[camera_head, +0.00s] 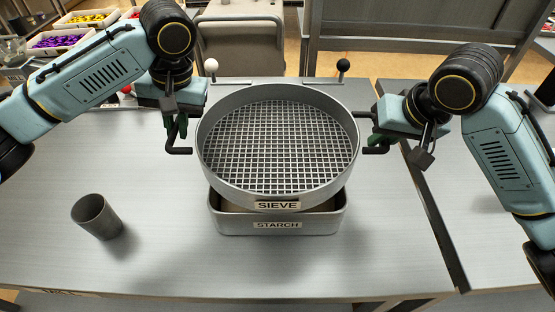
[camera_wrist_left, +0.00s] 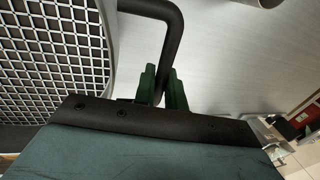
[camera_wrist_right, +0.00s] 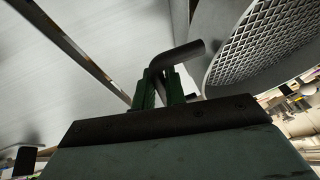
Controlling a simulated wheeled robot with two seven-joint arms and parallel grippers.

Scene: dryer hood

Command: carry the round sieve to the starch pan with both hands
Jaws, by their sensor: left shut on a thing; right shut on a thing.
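The round sieve (camera_head: 278,205) is a grey ring with a wire mesh and a SIEVE label. It is directly above the starch pan (camera_head: 245,222), a grey rectangular pan with a STARCH label, and hides most of it. I cannot tell whether sieve and pan touch. My left gripper (camera_head: 178,130) is shut on the sieve's left black handle; the handle shows between green fingers in the left wrist view (camera_wrist_left: 165,85). My right gripper (camera_head: 378,138) is shut on the right black handle, also seen in the right wrist view (camera_wrist_right: 165,88). The sieve looks roughly level.
A dark metal cup (camera_head: 97,217) stands on the table at the left. Behind the sieve are a white-knobbed lever (camera_head: 211,66) and a black-knobbed lever (camera_head: 343,66). Trays of coloured sweets (camera_head: 62,40) stand at the back left. The table front is clear.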

